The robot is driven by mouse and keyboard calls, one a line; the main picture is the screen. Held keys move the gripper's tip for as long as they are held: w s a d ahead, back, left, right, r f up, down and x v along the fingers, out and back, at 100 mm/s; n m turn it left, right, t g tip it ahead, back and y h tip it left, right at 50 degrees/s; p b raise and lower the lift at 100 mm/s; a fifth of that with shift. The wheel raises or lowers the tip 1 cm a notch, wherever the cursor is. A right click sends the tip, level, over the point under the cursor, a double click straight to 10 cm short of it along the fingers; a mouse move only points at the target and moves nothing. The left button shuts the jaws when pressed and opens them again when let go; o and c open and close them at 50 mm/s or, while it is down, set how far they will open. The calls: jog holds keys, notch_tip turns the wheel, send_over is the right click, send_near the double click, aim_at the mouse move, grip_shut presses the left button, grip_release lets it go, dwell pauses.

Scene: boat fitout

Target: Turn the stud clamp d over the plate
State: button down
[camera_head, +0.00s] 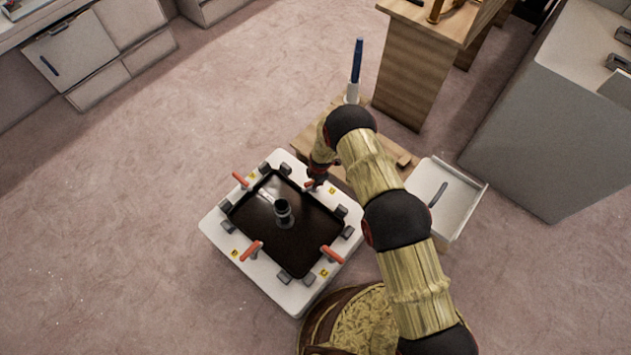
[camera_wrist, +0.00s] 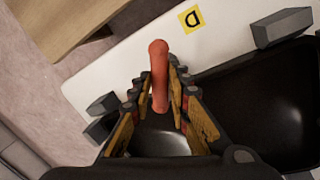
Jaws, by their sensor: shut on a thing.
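The stud clamp d has an orange-red handle (camera_wrist: 159,72), beside a yellow D label (camera_wrist: 191,18) in the wrist view. My gripper (camera_wrist: 160,95) is shut on this handle, with a finger on either side. In the head view the gripper (camera_head: 318,178) is at the upper right side of the white frame (camera_head: 225,237), and only a bit of the handle (camera_head: 309,184) shows. The black plate (camera_head: 255,232) lies inside the frame and also shows in the wrist view (camera_wrist: 270,120). The clamp's foot is hidden by the fingers.
Other orange clamp handles are at the frame's left (camera_head: 240,179), lower left (camera_head: 251,250) and lower right (camera_head: 332,254). A dark upright fitting (camera_head: 283,212) stands mid-plate. A wooden stand, a white tray (camera_head: 458,205) and a round basket (camera_head: 325,322) are close by. Floor to the left is clear.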

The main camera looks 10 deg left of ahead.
jog(key=n+b, duration=0.2)
jog(key=b, duration=0.1)
jog(key=n+b, duration=0.1)
jog(key=shift+w+f+n+y, duration=0.1)
jog(key=shift+w+n+y, duration=0.2)
jog(key=shift+n, duration=0.1)
jog(key=shift+n+g+b, duration=0.3)
jog(key=shift+n+b, duration=0.5)
jog(key=shift+b, duration=0.15)
jog(key=c, duration=1.7)
grip_release()
jog(key=shift+s, duration=0.1)
jog(key=shift+c, duration=0.2)
jog(key=shift+o, duration=0.3)
notch_tip(320, 180, up, 12)
jog(key=s+d, duration=0.1)
jog(key=d, duration=0.1)
jog(key=shift+s, duration=0.1)
